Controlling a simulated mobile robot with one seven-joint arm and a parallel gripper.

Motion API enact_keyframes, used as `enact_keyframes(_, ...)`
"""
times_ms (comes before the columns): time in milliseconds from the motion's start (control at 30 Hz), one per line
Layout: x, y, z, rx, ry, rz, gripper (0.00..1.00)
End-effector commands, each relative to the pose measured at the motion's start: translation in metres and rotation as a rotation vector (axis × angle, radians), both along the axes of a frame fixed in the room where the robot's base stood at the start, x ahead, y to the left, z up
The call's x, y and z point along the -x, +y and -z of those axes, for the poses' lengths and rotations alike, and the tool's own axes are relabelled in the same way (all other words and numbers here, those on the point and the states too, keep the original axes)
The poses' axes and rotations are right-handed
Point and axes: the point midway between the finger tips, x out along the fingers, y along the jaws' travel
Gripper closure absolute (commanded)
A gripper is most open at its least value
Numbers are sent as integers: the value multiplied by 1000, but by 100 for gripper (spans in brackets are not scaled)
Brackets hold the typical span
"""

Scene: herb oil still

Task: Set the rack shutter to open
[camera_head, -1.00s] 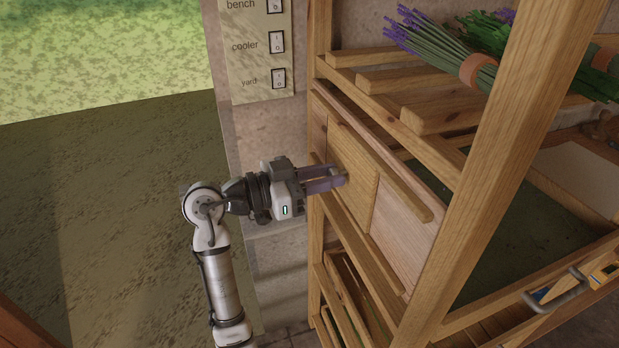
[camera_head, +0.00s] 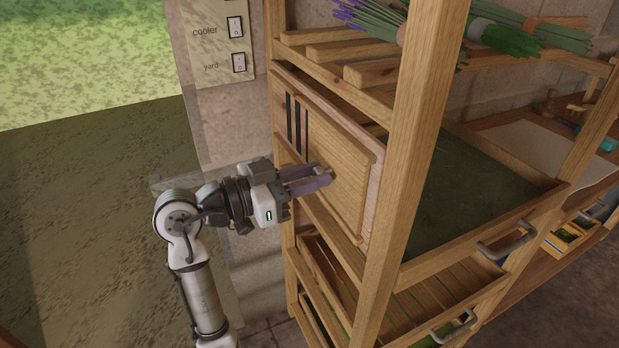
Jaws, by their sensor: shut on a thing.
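The rack shutter (camera_head: 345,165) is a light wooden panel on the side of the wooden rack. It sits toward the right of its frame, and dark vertical slots (camera_head: 297,125) show uncovered to its left. My gripper (camera_head: 319,177) reaches in from the left and is shut at the shutter's left part, on what seems to be a small handle. The fingers hide most of that handle.
A rack post (camera_head: 418,130) stands close to the right of the shutter. Lavender bundles (camera_head: 372,18) lie on the slatted shelf above. A switch panel (camera_head: 215,45) is on the wall at left. Open floor lies to the left.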

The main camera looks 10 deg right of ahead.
Motion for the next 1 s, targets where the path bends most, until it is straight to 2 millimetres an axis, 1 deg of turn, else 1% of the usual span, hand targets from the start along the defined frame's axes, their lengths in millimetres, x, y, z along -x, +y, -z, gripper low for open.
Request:
enact_keyframes(33, 3, -1, 0, -2, -2, 8, 100)
enact_keyframes(367, 4, -2, 1, -5, -2, 14, 100)
enact_keyframes(400, 4, -2, 1, -5, -2, 14, 75)
enact_keyframes(533, 4, -2, 1, -5, -2, 13, 58)
enact_keyframes(567, 4, -2, 1, -4, -2, 13, 55)
enact_keyframes(867, 3, 0, 1, -3, -1, 8, 55)
enact_keyframes(1000, 6, 14, 2, -2, -2, 5, 55)
